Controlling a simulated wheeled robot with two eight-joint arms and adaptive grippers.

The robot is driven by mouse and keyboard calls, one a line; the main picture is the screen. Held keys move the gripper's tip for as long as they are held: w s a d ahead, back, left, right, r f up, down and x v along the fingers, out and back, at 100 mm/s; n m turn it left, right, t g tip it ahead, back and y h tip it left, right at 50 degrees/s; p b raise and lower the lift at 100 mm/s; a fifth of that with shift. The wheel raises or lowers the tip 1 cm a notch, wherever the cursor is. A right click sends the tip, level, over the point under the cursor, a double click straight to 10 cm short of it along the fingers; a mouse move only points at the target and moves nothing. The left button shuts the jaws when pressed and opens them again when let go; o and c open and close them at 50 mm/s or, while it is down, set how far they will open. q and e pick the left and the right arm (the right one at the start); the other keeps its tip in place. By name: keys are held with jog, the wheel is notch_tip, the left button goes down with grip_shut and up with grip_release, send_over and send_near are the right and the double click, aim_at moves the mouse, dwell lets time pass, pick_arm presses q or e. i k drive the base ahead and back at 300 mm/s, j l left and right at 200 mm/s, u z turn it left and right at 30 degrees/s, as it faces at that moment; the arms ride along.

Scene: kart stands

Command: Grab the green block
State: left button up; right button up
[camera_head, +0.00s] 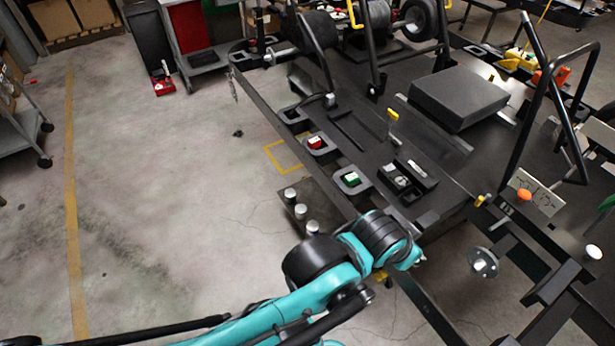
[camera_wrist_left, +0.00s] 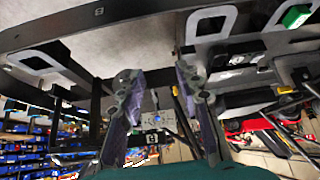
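In the left wrist view the green block (camera_wrist_left: 296,15) is at the top right, beside a square opening in a dark edge. My left arm comes in from the lower left and its wrist is in front of the block's holder. My left gripper (camera_wrist_left: 160,85) shows in the left wrist view with its two fingers apart and nothing between them. The block is off to the right of the fingers. The head view does not clearly show the fingertips.
A red block (camera_head: 316,142) sits in a similar holder farther along the edge. Several silver-topped cylinders (camera_head: 301,211) stand beside the stand. A dark box (camera_head: 458,98) and bent black tubes rise from the stand. The concrete floor (camera_head: 165,200) at left is clear.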

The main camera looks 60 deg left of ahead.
aim_at(352, 179)
jog(key=u, duration=1.55)
jog(key=i+l+z, duration=0.15)
jog(key=i+z, duration=0.2)
jog(key=i, duration=0.15)
